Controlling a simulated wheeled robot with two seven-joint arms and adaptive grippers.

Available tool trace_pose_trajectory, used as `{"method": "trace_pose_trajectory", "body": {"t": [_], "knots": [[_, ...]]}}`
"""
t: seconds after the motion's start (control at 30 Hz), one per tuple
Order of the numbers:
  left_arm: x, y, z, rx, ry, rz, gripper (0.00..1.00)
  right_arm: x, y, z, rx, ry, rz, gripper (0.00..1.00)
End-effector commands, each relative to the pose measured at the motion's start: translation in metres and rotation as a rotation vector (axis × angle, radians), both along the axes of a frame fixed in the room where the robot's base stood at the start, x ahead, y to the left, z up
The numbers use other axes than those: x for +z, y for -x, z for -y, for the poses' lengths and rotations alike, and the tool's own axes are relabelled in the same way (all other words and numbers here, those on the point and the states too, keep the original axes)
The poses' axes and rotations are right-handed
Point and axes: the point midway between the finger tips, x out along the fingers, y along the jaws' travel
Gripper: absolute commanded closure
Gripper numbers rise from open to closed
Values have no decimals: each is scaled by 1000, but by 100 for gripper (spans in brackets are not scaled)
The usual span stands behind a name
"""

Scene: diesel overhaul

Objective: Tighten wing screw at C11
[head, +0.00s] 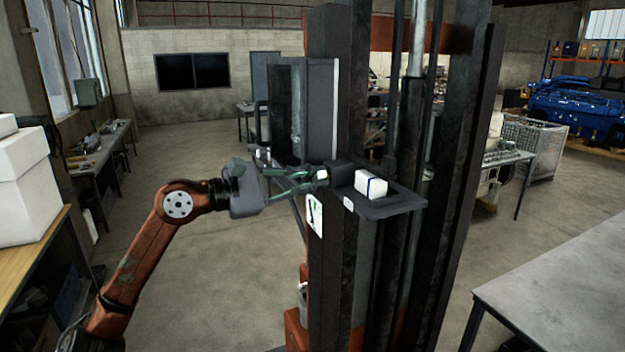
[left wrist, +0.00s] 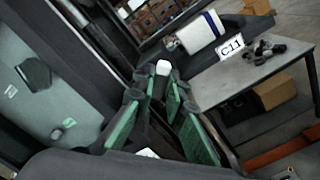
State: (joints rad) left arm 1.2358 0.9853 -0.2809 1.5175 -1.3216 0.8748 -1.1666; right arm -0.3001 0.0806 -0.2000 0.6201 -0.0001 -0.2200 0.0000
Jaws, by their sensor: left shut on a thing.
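My left gripper (head: 318,179) reaches in from the left to the dark mast. Its green-padded fingers are shut on a small white knob, the wing screw (head: 322,173), beside a dark block on a small grey shelf (head: 400,206). In the left wrist view, the wing screw (left wrist: 163,67) shows as a white end between the fingertips (left wrist: 163,80); the rest of it is hidden by the fingers. The C11 label (left wrist: 231,47) is on the shelf's edge, right of the fingertips. My right gripper is not in view.
A white box with a blue stripe (head: 371,186) sits on the shelf, close to the fingertips. The tall mast (head: 460,140) stands behind and right. A white sign (head: 314,214) hangs below the gripper. A grey table (head: 570,285) is at lower right. Floor left of the mast is clear.

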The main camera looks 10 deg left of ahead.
Motion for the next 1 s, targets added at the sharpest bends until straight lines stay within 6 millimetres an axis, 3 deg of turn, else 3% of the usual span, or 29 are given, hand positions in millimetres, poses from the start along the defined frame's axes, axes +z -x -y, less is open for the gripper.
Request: {"method": "trace_pose_trajectory", "body": {"t": [0.3,0.7,0.9,0.93,1.0], "knots": [[0,0,0,1,-199,300,100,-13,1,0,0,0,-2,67],[1,0,0,2,-230,347,100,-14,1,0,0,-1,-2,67],[0,-1,0,2,-360,541,100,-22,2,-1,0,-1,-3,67],[0,-1,0,3,-365,545,87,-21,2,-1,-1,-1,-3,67],[1,-1,0,3,-362,541,82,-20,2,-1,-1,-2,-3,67]]}}
